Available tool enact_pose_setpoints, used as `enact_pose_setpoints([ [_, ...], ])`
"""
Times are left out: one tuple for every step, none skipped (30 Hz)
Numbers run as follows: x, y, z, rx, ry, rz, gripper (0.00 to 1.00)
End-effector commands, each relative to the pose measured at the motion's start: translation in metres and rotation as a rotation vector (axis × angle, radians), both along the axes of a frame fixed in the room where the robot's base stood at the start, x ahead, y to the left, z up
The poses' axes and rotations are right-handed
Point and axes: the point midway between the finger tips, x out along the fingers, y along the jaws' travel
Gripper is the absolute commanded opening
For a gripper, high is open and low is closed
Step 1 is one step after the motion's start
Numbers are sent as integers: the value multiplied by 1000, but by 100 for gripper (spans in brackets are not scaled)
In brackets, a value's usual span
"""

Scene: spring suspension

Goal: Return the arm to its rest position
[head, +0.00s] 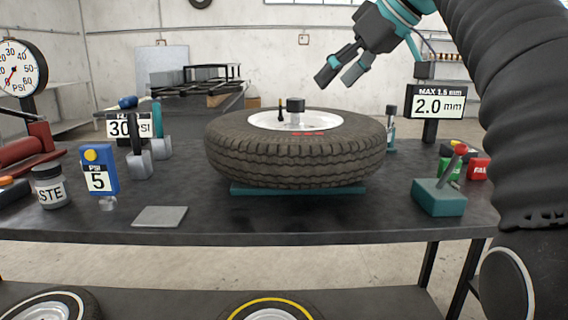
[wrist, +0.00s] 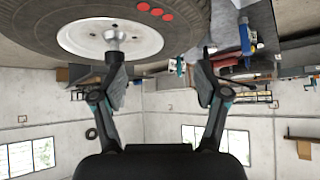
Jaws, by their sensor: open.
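My gripper (head: 340,70) is open and empty, raised above the back right part of the tyre. In the wrist view my gripper (wrist: 160,85) has its two fingers spread wide with nothing between them. The wrist view appears upside down. The tyre (head: 295,158) lies flat on a teal plate (head: 245,189) in the middle of the dark workbench (head: 330,222). The tyre (wrist: 190,12) also shows in the wrist view, apart from the fingers.
On the left stand a pressure gauge (head: 15,70), a blue PSI meter (head: 97,170) and a jar (head: 49,188). A flat grey plate (head: 160,216) lies at the front. A 2.0 mm display (head: 438,103) and a teal lever box (head: 438,197) stand on the right.

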Motion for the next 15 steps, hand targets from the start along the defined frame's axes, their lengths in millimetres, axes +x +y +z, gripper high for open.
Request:
enact_pose_setpoints([
  [-3, -1, -3, 1, 7, -18, 74],
  [-4, -1, -5, 3, 13, -28, 74],
  [-5, -1, -8, 3, 20, -42, 74],
  [-7, -1, -10, 4, 26, -53, 74],
  [-8, -2, -13, 4, 32, -66, 74],
  [-10, -2, -17, 5, 42, -83, 74],
  [-12, -2, -20, 5, 47, -95, 74],
  [-13, -3, -24, 6, 54, -109, 74],
  [-16, -3, -29, 6, 64, -130, 74],
  [-19, -4, -33, 6, 72, -145, 74],
  [-21, -4, -38, 6, 81, -162, 74],
  [-25, -5, -45, 4, 93, -186, 74],
  [-29, -5, -51, 5, 101, -207, 74],
  [-33, -6, -59, 2, 113, -230, 74],
  [-39, -8, -69, 1, 126, -262, 74],
])
